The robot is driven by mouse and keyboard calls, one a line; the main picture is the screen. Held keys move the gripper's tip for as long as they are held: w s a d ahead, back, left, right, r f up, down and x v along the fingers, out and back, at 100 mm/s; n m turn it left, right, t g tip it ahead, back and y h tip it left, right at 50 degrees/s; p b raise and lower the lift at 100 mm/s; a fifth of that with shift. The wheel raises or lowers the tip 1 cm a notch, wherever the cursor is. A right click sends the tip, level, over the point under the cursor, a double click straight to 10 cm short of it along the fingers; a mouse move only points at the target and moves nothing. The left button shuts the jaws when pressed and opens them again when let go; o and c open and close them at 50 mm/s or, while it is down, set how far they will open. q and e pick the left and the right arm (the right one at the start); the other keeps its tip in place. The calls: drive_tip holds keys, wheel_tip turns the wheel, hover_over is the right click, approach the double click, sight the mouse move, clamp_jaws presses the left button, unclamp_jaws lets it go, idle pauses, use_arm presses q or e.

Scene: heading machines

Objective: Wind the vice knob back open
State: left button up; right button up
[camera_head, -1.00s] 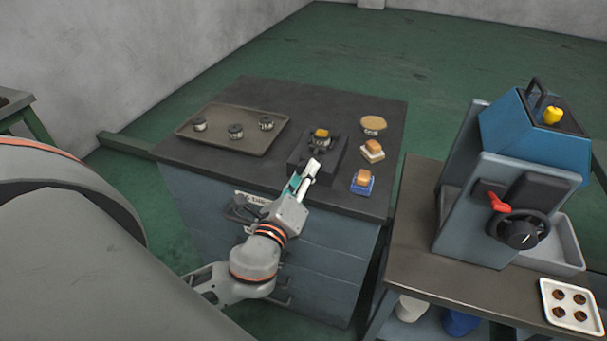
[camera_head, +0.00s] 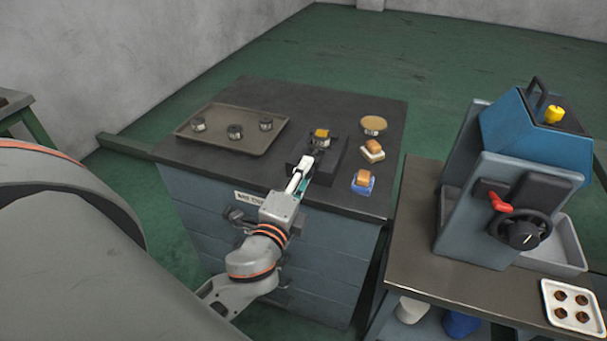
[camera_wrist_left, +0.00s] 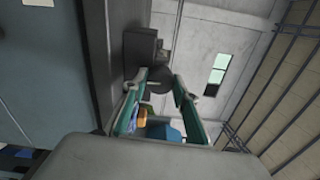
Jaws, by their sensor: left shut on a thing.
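The small dark vice (camera_head: 328,150) stands on the cabinet's dark top and holds a block with a yellow-orange top (camera_head: 321,135). My left gripper (camera_head: 303,164) reaches in from the front and is shut on the vice knob at the near side of the vice. In the head view the fingers hide the knob. In the left wrist view, the round dark knob (camera_wrist_left: 161,80) shows between the green-lined fingers of the same gripper (camera_wrist_left: 160,88). My right gripper is not in view.
On the cabinet top (camera_head: 240,92), a tray (camera_head: 217,146) with three round metal parts lies left. A round tan-topped thing (camera_head: 373,125) and two brushes or blocks (camera_head: 362,182) stand right. A blue machine with a handwheel (camera_head: 523,232) stands on the bench at right.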

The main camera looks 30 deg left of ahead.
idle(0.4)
use_arm(q)
drive_tip(key=o, duration=1.1)
drive_tip(key=shift+s, duration=0.1)
drive_tip(key=v, duration=1.2)
drive_tip(key=shift+f, duration=0.15)
drive_tip(key=s+d+f+n+g+h, duration=0.1)
drive_tip(key=f+n, duration=0.3)
drive_tip(key=f, duration=0.5)
drive_tip(key=d+f+n+g+h, duration=0.3)
drive_tip(key=d+f+n, duration=0.1)
drive_tip(key=f, duration=0.6)
drive_tip(key=s+d+f+n+g+h, duration=0.1)
drive_tip(key=d+f+n+g+h, duration=0.1)
drive_tip(key=f, duration=0.8)
drive_tip(key=shift+s+d+f+n+g+h, duration=0.2)
drive_tip(key=shift+s+d+n+g+h, duration=0.15)
drive_tip(key=shift+d+n+h, duration=0.4)
